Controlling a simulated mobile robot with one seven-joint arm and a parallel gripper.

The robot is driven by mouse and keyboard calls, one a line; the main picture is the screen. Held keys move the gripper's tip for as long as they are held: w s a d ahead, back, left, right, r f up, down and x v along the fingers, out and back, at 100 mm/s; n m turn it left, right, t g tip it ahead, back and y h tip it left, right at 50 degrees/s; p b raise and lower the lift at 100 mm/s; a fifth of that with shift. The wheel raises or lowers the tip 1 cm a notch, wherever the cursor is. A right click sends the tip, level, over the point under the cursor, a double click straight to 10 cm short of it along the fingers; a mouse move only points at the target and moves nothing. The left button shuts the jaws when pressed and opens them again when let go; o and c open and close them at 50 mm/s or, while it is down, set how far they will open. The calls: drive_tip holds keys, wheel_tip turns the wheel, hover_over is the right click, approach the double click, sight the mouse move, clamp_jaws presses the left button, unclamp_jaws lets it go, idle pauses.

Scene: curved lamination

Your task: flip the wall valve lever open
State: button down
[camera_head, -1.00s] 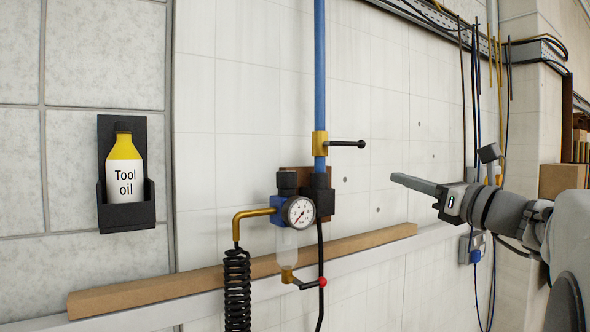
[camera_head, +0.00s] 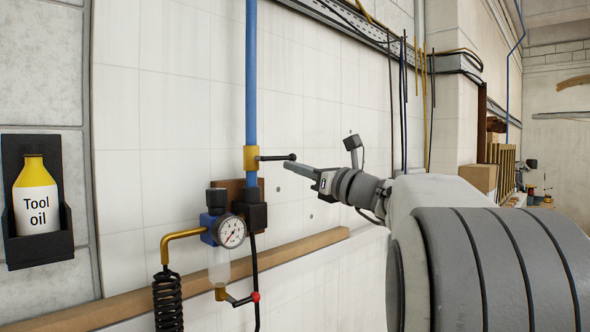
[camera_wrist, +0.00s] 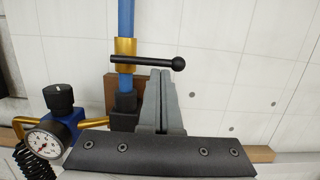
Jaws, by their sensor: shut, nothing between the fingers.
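The wall valve is a brass body (camera_head: 251,158) on the vertical blue pipe (camera_head: 252,70). Its black lever (camera_head: 277,157) sticks out horizontally to the right and ends in a round knob. In the wrist view the lever (camera_wrist: 147,61) crosses above my fingertips, with its knob to their right, and the brass body (camera_wrist: 125,47) is to their left. My gripper (camera_head: 286,164) is shut and empty, its tips close to the lever's knob end in the head view. In the wrist view the shut fingers (camera_wrist: 160,72) point at the lever's underside; I cannot tell whether they touch it.
Below the valve are a pressure gauge (camera_head: 231,232), a black knob (camera_head: 217,198) and a coiled black hose (camera_head: 168,300). A wooden rail (camera_head: 290,252) runs along the wall. A tool oil bottle (camera_head: 37,200) sits in a holder at left. The wall right of the pipe is mostly clear.

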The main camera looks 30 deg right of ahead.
drive_tip(key=shift+d+r+n+y+b, duration=0.1)
drive_tip(key=shift+r+n+y+b, duration=0.2)
drive_tip(key=shift+n, duration=0.55)
drive_tip(key=shift+d+r+n+y+b, duration=0.1)
drive_tip(key=shift+r+n+b, duration=0.25)
drive_tip(key=shift+n, duration=0.5)
wheel_tip(320, 180, up, 6)
drive_tip(key=a+n+g+y+b, duration=0.1)
drive_tip(key=a+n+g, duration=0.1)
drive_tip(key=n, duration=1.1)
drive_tip(key=shift+s+a+f+n+g+y, duration=0.2)
drive_tip(key=shift+s+a+n+g+y, duration=0.1)
drive_tip(key=shift+s+n+g+y, duration=0.15)
drive_tip(key=shift+s+a+r+n+g, duration=0.15)
drive_tip(key=shift+a+n, duration=0.1)
drive_tip(key=shift+n, duration=0.3)
drive_tip(key=shift+a+r+n+g, duration=0.1)
drive_tip(key=shift+a+r+n, duration=0.1)
drive_tip(key=shift+n, duration=0.3)
drive_tip(key=shift+f, duration=0.1)
